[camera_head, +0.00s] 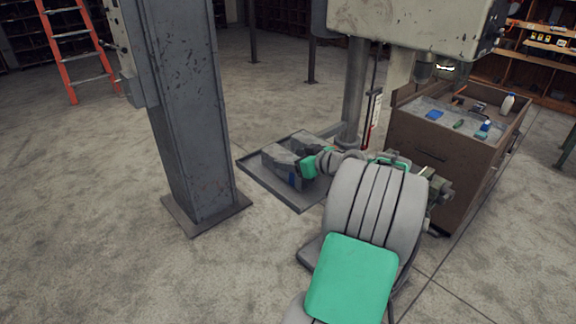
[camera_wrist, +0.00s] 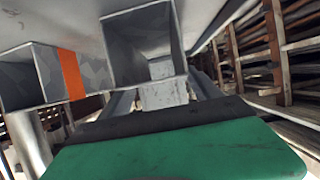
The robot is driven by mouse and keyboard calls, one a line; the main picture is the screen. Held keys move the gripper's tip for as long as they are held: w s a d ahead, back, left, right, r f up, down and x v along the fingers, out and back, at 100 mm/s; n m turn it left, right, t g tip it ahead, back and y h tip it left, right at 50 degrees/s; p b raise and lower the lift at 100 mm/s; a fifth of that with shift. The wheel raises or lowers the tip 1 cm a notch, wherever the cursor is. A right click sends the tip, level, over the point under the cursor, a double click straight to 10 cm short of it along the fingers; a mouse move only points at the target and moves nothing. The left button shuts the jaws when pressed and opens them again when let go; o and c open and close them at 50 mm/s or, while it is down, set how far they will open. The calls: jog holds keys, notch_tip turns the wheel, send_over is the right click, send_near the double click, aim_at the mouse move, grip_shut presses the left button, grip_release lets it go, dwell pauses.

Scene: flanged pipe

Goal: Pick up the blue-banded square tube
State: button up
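Grey square tubes (camera_head: 280,156) lie on a flat metal base plate on the floor in the head view. A small blue patch (camera_head: 295,180) shows low on their near side, partly behind my wrist. My gripper is at the tubes in the head view, its fingers hidden there. In the wrist view my gripper (camera_wrist: 163,100) has two grey fingers apart, close to an open-ended square tube (camera_wrist: 145,48) with no band in sight. A second square tube with an orange band (camera_wrist: 71,74) is to its left. Contact with the fingers cannot be told.
The plate (camera_head: 262,186) lies beside a grey steel column (camera_head: 188,110). A round post (camera_head: 355,95) and machine head (camera_head: 415,25) stand over it. A brown cabinet (camera_head: 430,155) with small items on top is at right. Open floor lies at left.

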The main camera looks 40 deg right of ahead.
grip_shut()
dwell(0.6)
jog(key=shift+r, duration=0.1)
